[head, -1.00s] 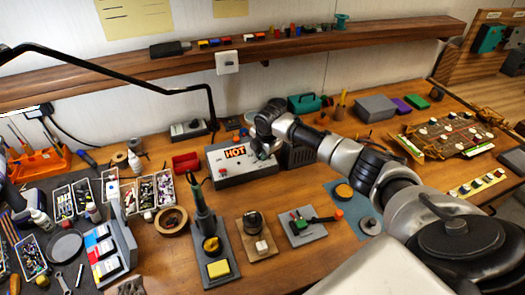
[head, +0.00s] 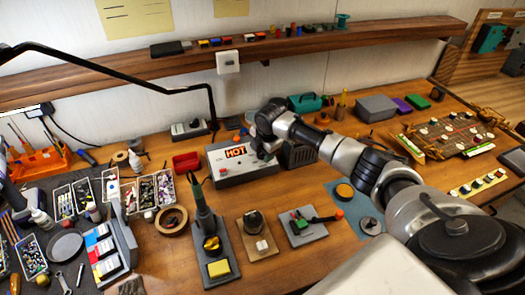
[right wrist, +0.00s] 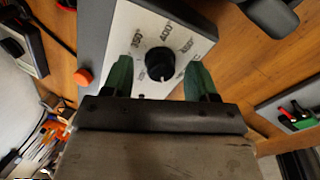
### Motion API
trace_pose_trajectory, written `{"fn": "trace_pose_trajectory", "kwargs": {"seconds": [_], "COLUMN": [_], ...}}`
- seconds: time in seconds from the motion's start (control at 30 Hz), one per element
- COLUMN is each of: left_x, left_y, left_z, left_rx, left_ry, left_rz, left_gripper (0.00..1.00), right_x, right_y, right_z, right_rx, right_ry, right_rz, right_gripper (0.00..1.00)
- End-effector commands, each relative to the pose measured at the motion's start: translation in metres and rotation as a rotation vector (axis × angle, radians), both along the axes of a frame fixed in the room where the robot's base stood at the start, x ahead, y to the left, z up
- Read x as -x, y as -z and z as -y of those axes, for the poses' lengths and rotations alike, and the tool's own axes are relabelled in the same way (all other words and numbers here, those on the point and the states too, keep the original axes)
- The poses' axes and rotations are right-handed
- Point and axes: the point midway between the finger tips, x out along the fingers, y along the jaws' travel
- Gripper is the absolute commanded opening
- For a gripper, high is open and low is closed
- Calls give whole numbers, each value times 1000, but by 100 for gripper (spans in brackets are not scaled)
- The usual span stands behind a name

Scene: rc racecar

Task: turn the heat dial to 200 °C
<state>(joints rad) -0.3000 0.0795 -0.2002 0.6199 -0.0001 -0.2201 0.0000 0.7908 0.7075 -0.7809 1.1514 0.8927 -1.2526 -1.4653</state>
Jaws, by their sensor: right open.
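The heat dial (right wrist: 160,63) is a round black knob on the pale top panel of a control box (right wrist: 95,35). Printed marks around it include 350° and 400°. A small light mark shows on the knob's lower edge in the right wrist view. My right gripper (right wrist: 159,68) is open, its green fingers on either side of the dial, with a gap visible on each side. In the head view the box (head: 235,175) shows a lit HOT display (head: 235,152), and my right gripper (head: 264,152) hides the dial. My left gripper is not in view.
A soldering iron in its stand (head: 205,220) is in front of the box. A red bin (head: 186,162) is at its left and a dark vented unit (head: 297,154) at its right. A black lamp arm (head: 130,72) crosses above. Some bare wood lies before the box.

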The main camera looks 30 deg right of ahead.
Motion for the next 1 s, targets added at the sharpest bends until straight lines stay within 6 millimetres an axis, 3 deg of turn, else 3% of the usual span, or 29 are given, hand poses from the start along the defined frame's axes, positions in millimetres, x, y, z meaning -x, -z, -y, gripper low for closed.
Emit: {"fn": "trace_pose_trajectory", "kwargs": {"seconds": [0.5,0.7,1.0], "left_x": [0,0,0], "left_y": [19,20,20], "left_z": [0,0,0], "left_rx": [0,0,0], "left_ry": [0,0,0], "left_rz": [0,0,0], "left_gripper": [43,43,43], "right_x": [24,28,28], "right_y": [-85,-99,-99], "right_z": [-2,-2,-2], "right_rx": [1,1,0], "right_ry": [-2,-1,0], "right_rz": [2,1,0], "right_gripper": [58,58,58]}}
